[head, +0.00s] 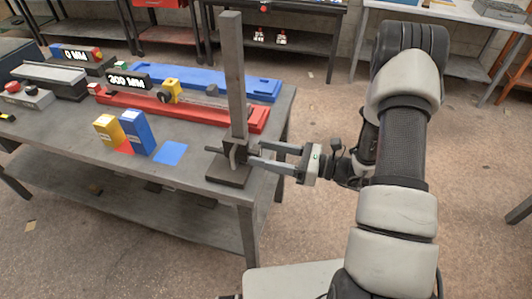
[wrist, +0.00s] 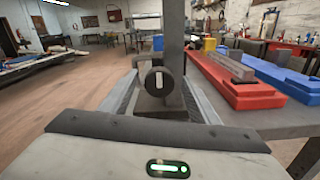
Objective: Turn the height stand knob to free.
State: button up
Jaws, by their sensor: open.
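The height stand (head: 236,80) is a grey upright post on a square dark base (head: 228,175) at the near right corner of the bench. It also rises in the middle of the wrist view (wrist: 173,35). Its dark round knob (wrist: 159,82) faces the wrist camera and bears a pale, upright mark. I cannot read any label beside it. My gripper (head: 256,154) is open and comes from the right, level with the lower post. In the wrist view its fingers reach forward on either side of the knob, with visible gaps. I cannot tell how far the fingertips reach past it.
A red rail (head: 180,110) and a blue rail (head: 215,82) lie behind the stand. Yellow and blue boxes (head: 138,132) and a blue square (head: 171,152) are to its left. Signs reading "200 MM" (head: 127,81) and "0 MM" (head: 74,54) stand farther back.

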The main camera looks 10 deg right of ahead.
jog(key=c, duration=1)
jog(key=shift+c, duration=0.2)
